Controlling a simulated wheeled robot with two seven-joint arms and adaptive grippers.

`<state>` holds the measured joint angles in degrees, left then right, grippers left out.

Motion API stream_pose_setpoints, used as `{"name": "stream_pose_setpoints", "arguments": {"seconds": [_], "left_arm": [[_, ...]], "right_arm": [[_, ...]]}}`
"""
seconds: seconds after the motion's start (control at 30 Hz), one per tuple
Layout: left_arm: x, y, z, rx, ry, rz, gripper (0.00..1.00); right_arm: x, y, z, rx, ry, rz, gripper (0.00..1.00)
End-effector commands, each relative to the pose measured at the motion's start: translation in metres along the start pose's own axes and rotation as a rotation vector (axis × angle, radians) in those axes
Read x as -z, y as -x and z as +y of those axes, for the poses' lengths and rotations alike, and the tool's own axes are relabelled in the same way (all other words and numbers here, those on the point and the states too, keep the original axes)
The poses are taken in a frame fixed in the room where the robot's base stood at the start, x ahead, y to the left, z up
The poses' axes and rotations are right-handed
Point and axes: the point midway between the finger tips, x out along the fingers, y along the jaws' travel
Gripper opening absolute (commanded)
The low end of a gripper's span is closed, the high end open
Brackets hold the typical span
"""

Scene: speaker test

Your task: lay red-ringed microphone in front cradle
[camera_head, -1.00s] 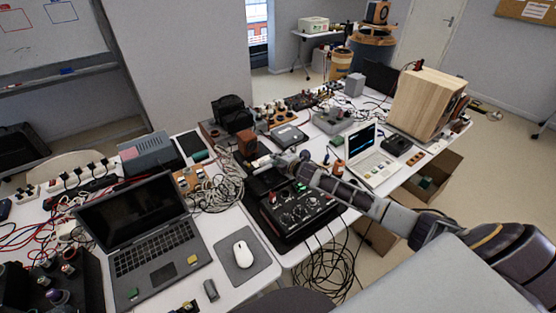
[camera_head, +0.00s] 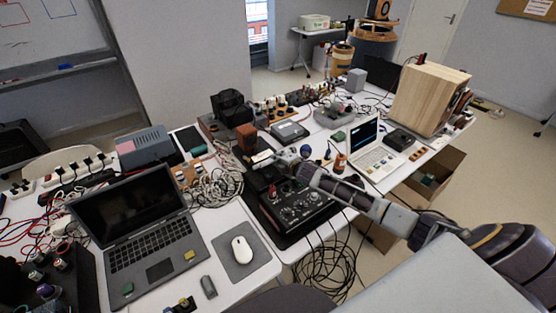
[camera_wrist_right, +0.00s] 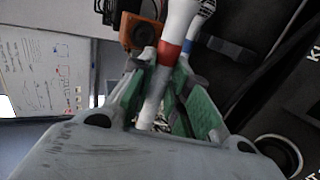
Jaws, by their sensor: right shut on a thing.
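My right gripper (camera_wrist_right: 165,95), with green finger pads, is shut on the white handle of the red-ringed microphone (camera_wrist_right: 172,50). The microphone leans up and right between the fingers; its far end runs out of the wrist view. A blue-ringed microphone (camera_wrist_right: 193,47) lies just to its right. In the head view my right gripper (camera_head: 279,161) is over the dark equipment behind the mixer (camera_head: 303,208). A pale end there is too small to identify. I cannot make out the front cradle clearly. My left gripper is not in view.
A small orange speaker (camera_head: 246,138) stands behind the gripper, and it also shows in the right wrist view (camera_wrist_right: 140,31). A coil of pale cable (camera_head: 216,182) lies to the left. A white laptop (camera_head: 369,150) and a large wooden speaker (camera_head: 428,97) stand to the right.

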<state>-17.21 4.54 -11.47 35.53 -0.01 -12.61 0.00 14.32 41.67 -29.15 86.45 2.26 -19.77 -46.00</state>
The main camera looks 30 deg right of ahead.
Motion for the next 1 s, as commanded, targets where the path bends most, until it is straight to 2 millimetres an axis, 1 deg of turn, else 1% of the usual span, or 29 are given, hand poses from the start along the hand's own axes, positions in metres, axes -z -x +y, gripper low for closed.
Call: {"name": "stream_pose_setpoints", "arguments": {"seconds": [0.03, 0.6, 1.0], "left_arm": [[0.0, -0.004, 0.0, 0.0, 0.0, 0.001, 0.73], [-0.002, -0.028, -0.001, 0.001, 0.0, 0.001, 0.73], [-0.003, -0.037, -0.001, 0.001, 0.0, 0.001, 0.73]], "right_arm": [[0.0, -0.002, -0.004, -0.001, 0.0, 0.0, 0.0], [0.001, -0.011, -0.025, -0.001, 0.0, 0.0, 0.0], [0.001, -0.017, -0.04, -0.002, 0.0, 0.001, 0.0]]}}
